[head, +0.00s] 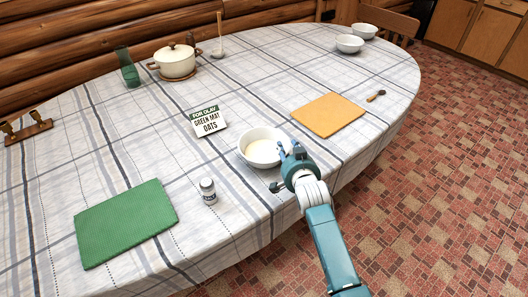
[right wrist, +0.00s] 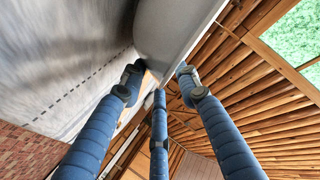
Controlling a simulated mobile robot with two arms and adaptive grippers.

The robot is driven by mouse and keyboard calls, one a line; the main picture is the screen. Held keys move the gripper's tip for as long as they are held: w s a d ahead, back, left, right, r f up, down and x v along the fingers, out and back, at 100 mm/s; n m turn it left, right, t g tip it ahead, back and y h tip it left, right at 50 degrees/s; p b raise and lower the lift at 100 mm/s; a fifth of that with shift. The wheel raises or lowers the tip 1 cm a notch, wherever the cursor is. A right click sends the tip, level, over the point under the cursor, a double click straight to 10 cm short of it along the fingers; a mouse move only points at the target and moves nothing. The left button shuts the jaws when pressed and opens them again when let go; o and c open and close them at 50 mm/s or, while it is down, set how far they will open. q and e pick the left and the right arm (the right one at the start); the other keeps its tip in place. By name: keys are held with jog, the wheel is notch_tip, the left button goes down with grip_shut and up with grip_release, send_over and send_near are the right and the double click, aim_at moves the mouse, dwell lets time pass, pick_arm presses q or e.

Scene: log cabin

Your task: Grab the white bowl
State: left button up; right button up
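Two more white bowls (head: 349,44) (head: 364,31) stand at the far end. My right gripper (head: 290,152) is at the right side of the near bowl, its fingers at the rim. In the right wrist view, the blue fingers (right wrist: 160,78) are spread apart, with the bowl's pale wall (right wrist: 175,30) at and between their tips. Whether they touch the wall is unclear. My left gripper is out of view.
A salt shaker (head: 208,191), a sign (head: 208,121) and an orange mat (head: 328,115) lie around the near bowl. A green mat (head: 125,222) is at the left. A pot (head: 175,62), green glass (head: 127,68) and spoon (head: 376,96) are farther away.

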jog(key=shift+w+f, duration=0.3)
jog(key=shift+w, duration=0.25)
grip_shut()
jog(key=shift+r, duration=0.2)
jog(key=shift+r, duration=0.2)
notch_tip(320, 180, up, 20)
jog(key=shift+f, duration=0.25)
dwell(0.7)
